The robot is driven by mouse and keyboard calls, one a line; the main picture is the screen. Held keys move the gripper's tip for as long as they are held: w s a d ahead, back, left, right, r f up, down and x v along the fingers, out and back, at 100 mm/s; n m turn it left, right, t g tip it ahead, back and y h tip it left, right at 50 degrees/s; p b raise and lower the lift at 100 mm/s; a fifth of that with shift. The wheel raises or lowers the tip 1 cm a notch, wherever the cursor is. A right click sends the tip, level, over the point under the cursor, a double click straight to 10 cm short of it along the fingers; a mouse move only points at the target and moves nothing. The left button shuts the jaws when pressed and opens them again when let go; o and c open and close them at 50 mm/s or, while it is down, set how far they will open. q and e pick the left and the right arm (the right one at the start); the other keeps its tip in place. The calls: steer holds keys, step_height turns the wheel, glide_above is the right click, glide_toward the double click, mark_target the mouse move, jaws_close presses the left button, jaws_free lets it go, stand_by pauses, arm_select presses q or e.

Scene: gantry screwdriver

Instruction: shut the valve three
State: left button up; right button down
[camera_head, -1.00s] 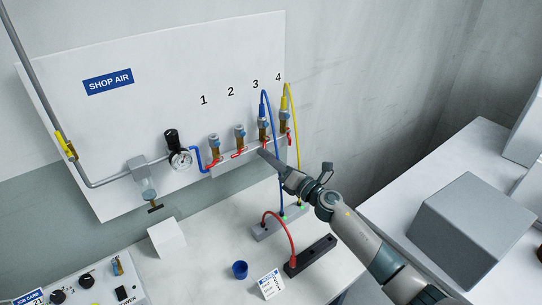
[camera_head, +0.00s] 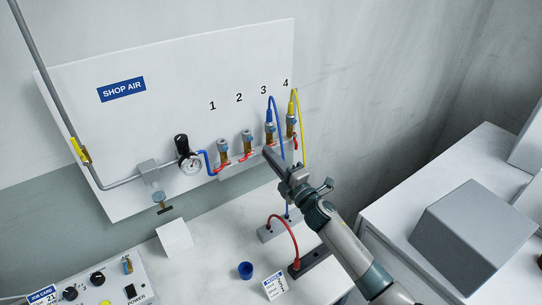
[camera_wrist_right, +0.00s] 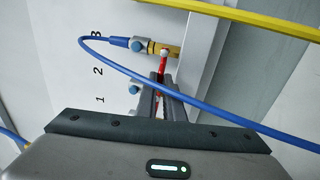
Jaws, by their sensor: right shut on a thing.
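Valve three (camera_head: 269,132) is the brass valve under the number 3 on the white panel, with a blue hose plugged into its top. My right gripper (camera_head: 267,151) reaches up to it from below and hides its handle in the head view. In the right wrist view, the red handle (camera_wrist_right: 162,67) runs from the brass body (camera_wrist_right: 163,49) in between the fingers of my right gripper (camera_wrist_right: 161,82), which are shut on it. My left gripper is not in view.
Valves one (camera_head: 223,150) and two (camera_head: 247,141) stand to the left with red handles turned sideways. Valve four (camera_head: 291,124), with a yellow hose, is close on the right; its red handle hangs down. The blue hose (camera_wrist_right: 205,106) crosses near my fingers.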

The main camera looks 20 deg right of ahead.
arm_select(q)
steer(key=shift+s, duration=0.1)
arm_select(e)
steer(key=shift+r, duration=0.15)
steer(key=c, duration=1.9)
jaws_free()
steer(key=shift+o, duration=0.2)
